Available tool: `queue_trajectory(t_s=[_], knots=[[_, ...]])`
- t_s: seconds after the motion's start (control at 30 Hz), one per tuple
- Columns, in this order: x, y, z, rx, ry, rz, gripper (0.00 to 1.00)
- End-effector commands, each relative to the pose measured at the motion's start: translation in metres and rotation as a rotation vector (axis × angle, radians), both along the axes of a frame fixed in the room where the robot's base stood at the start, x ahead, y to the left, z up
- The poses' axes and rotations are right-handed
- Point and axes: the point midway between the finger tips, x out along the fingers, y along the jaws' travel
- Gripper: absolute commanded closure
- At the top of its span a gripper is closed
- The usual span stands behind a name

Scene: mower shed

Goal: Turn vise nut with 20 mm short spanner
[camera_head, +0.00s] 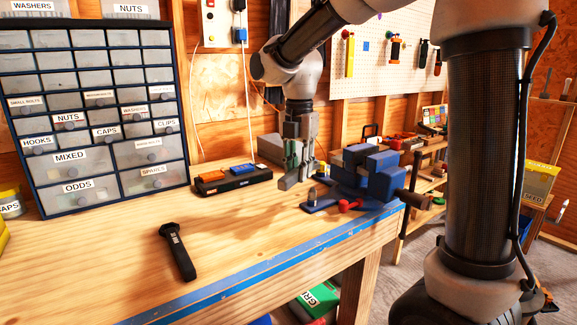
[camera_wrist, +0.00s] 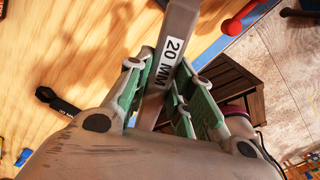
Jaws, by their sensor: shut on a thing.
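My gripper (camera_head: 299,152) is shut on a grey spanner (camera_wrist: 175,42), whose label reads 20 MM in the wrist view. In the wrist view the green finger pads (camera_wrist: 160,98) press on both sides of its shank. In the head view the spanner's lower part (camera_head: 288,183) hangs down just left of the vise. The blue vise (camera_head: 375,178) stands on a blue base at the bench's right corner. A small upright metal stud or nut (camera_head: 312,193) sits on the base, close right of the spanner. Whether they touch is unclear; the spanner's far end is cut off in the wrist view.
A black spanner (camera_head: 177,250) lies on the bench front. A red-ended part (camera_head: 348,205) lies by the vise base. A black tray with blue and orange items (camera_head: 232,178) stands behind. A labelled drawer cabinet (camera_head: 92,115) fills the left. The middle bench is clear.

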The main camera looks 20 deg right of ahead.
Motion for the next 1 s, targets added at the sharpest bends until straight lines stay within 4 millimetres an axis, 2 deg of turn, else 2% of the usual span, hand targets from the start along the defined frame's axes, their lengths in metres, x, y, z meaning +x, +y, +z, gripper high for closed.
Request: queue_trajectory(t_s=[0.23,0.37,0.67,1.0], knots=[[0.000,0.001,0.000,-0.001,0.001,0.001,1.00],[-0.001,0.001,-0.006,-0.002,0.004,0.000,1.00],[-0.001,0.000,-0.042,-0.002,0.005,0.000,1.00],[-0.021,-0.030,-0.048,-0.001,0.001,0.414,1.00]])
